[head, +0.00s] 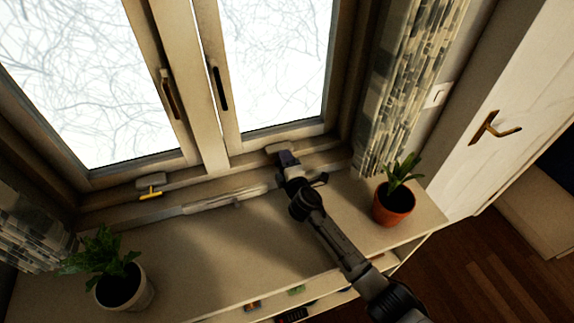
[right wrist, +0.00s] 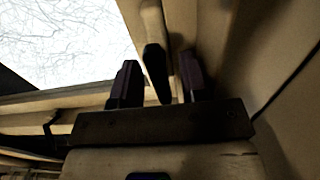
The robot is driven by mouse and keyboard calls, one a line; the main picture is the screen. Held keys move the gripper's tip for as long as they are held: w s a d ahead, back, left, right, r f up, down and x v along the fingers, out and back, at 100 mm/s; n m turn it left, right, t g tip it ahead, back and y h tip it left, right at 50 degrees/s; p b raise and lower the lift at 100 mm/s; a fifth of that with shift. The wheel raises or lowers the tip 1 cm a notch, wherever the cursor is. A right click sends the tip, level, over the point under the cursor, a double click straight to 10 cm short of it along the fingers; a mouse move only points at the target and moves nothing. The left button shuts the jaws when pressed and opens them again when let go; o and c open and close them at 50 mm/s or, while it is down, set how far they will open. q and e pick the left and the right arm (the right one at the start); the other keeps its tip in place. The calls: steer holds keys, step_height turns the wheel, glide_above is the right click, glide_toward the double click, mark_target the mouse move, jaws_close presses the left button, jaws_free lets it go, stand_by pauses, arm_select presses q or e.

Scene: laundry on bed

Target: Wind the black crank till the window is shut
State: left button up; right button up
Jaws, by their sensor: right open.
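The window has two glazed sashes, with the right sash (head: 275,70) above my right gripper. I cannot tell how far it stands open. A pale crank housing (head: 277,148) sits on the frame below it. My right gripper (head: 287,158) is at this housing, just above the sill. In the right wrist view the black crank (right wrist: 157,72) hangs from a pale base, between the open dark fingers of my right gripper (right wrist: 160,82). Gaps show beside it, so the fingers are around it without gripping. In the head view the gripper hides the black crank. My left gripper is not in view.
A yellow-handled crank (head: 150,192) is below the left sash (head: 85,80). A plant in a terracotta pot (head: 393,205) stands right of my right arm, and a plant in a pale pot (head: 128,292) stands at the left. A curtain (head: 400,90) hangs at right.

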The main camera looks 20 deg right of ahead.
steer(key=shift+s, duration=0.65)
steer(key=s+p, duration=0.1)
steer(key=s, duration=1)
steer(key=shift+s+a+p, duration=0.1)
steer(key=shift+s+p, duration=0.05)
steer(key=shift+p, duration=0.2)
steer(key=shift+s, duration=0.6)
